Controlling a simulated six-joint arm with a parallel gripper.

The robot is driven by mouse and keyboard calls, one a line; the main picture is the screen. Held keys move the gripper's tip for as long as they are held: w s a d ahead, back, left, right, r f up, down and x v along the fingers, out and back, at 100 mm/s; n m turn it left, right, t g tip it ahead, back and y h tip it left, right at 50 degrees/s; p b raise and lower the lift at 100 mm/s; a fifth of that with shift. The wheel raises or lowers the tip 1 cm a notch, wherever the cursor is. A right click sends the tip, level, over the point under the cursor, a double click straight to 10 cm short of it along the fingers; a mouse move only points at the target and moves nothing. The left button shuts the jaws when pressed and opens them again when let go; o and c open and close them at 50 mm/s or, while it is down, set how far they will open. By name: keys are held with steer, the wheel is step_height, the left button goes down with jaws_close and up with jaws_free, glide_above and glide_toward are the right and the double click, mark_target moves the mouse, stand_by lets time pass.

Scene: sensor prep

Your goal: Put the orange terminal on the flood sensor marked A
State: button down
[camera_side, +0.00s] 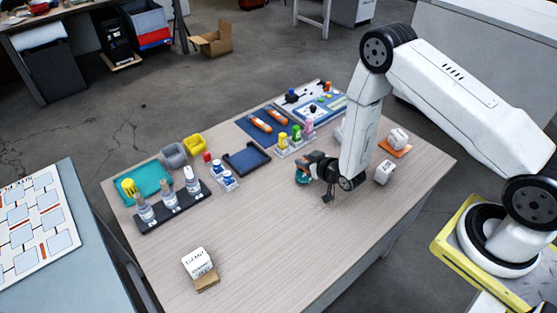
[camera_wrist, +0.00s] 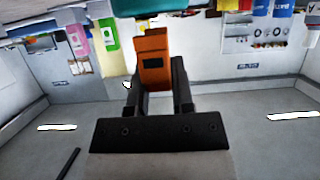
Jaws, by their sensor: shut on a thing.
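My gripper (camera_wrist: 155,88) is shut on the orange terminal (camera_wrist: 152,45), which stands out between the two dark fingers in the wrist view. In the side view my gripper (camera_side: 310,172) is low over the right half of the table, and the orange terminal cannot be made out there. A teal thing (camera_side: 301,178) is right by the fingertips; a teal surface (camera_wrist: 155,6) also shows at the top of the wrist view, beyond the terminal. Whether they touch is unclear. I cannot tell which thing is the flood sensor marked A.
A pale rack (camera_side: 296,146) with yellow, green and pink pieces is behind my gripper. White blocks (camera_side: 384,172) are to its right. A dark blue tray (camera_side: 246,159) and a black rack with bottles (camera_side: 180,208) are to the left. The front middle of the table is clear.

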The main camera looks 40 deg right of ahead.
steer(key=shift+f, duration=0.4)
steer(key=shift+f, duration=0.15)
steer(key=shift+c, duration=2.4)
jaws_free()
steer(key=v, duration=1.2)
steer(key=shift+r, duration=0.2)
